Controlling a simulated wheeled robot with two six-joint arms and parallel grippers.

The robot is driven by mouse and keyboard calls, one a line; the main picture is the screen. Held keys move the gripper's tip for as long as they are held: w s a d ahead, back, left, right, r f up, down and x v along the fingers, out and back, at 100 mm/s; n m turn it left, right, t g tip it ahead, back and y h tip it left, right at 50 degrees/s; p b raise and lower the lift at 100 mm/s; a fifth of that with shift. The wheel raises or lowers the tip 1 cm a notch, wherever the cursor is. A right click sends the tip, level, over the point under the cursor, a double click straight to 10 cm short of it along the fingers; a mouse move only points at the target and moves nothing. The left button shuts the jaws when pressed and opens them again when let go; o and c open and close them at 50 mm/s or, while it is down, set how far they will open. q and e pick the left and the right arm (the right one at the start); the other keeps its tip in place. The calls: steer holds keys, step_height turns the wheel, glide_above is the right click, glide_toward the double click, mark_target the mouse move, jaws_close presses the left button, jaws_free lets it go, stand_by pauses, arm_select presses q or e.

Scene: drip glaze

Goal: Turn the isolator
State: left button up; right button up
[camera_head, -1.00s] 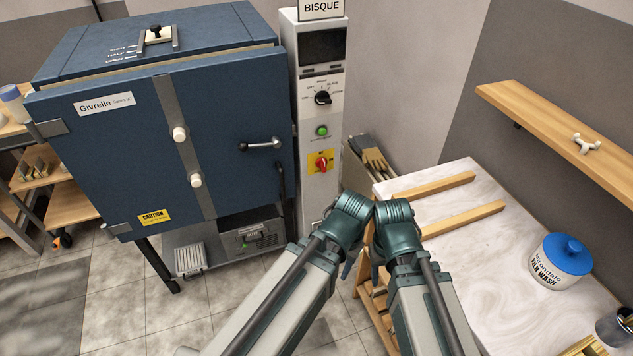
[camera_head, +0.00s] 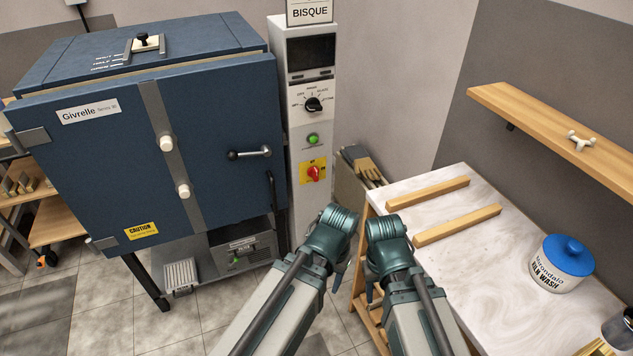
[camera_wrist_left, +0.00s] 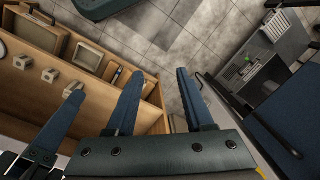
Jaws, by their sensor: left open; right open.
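The isolator (camera_head: 314,173) is a red rotary knob on a yellow plate, low on the front of the pale control column (camera_head: 301,210). Its handle looks roughly upright, but it is too small to tell its exact angle. My left gripper (camera_head: 339,276) hangs in front of the column, below and right of the isolator and apart from it. In the left wrist view its two blue fingers (camera_wrist_left: 158,75) are apart with nothing between them. My right gripper (camera_head: 371,287) is beside it, at the worktable's left edge, open; its fingertips are small and partly hidden. The isolator is not in the wrist view.
The blue kiln (camera_head: 215,150) with its door handle stands left of the column. Above the isolator are a green lamp (camera_head: 313,139) and a black dial (camera_head: 313,104). Gloves (camera_head: 362,165) hang right of it. The worktable (camera_head: 470,265) holds wooden strips and a kiln wash jar (camera_head: 561,264).

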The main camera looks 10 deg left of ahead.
arm_select(q)
steer(key=w+a+f+n+t+y+b, duration=0.15)
steer(key=w+a+f+b, duration=0.25)
steer(key=f+b, duration=0.45)
steer(key=w+a+f+n+b, duration=0.2)
steer(key=w+a+f+b, duration=0.15)
steer(key=f+b, duration=0.5)
steer(key=w+a+f+n+t+y+b, duration=0.1)
steer(key=w+a+f+n+b, duration=0.15)
steer(key=a+f+b, duration=0.4)
steer(key=n+t+y+b, duration=0.1)
steer(key=n+t+y, duration=0.45)
steer(key=t, duration=0.75)
glide_toward(317, 173)
steer(key=shift+m+y, duration=0.5)
steer(key=shift+m, duration=0.15)
steer(key=x, duration=0.9)
steer(key=shift+w+d+f, duration=0.1)
steer(key=shift+w, duration=0.2)
steer(key=shift+c, duration=0.3)
jaws_close()
